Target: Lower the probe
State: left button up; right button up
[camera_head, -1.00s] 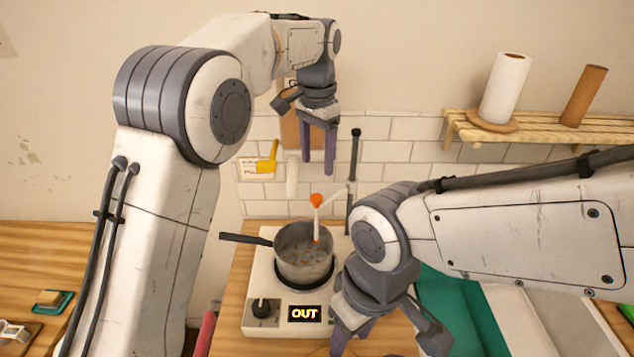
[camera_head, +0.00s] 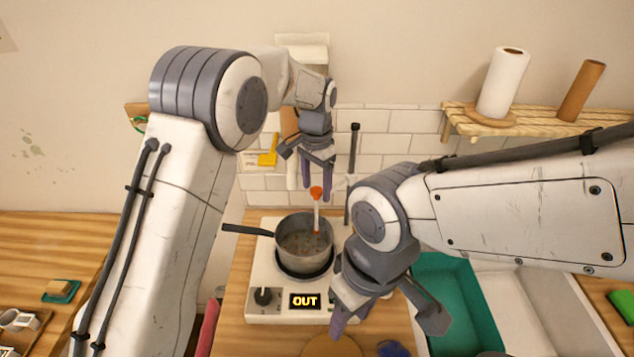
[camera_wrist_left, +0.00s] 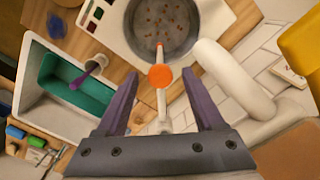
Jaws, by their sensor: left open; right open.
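The probe (camera_head: 317,212) is a white rod with an orange knob on top. It stands upright over the pot (camera_head: 304,246), on an arm from a dark vertical post (camera_head: 351,175). In the left wrist view its orange knob (camera_wrist_left: 160,76) lies between my finger tips, with the pot (camera_wrist_left: 161,28) beyond. My left gripper (camera_head: 314,190) is open, pointing down, with its purple fingertips at about the knob's height; contact cannot be told. My right gripper (camera_head: 385,325) is open, low in front of the hot plate's right side. The display (camera_head: 305,301) reads OUT.
The pot sits on a white hot plate (camera_head: 262,318) with a black dial. Its dark handle points left. A teal basin (camera_head: 455,285) lies to the right. A wall shelf (camera_head: 540,128) holds a paper roll.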

pick_arm(q)
jog(key=shift+c, duration=0.3)
grip_shut()
dwell(1.0)
jog(key=shift+f, duration=0.1)
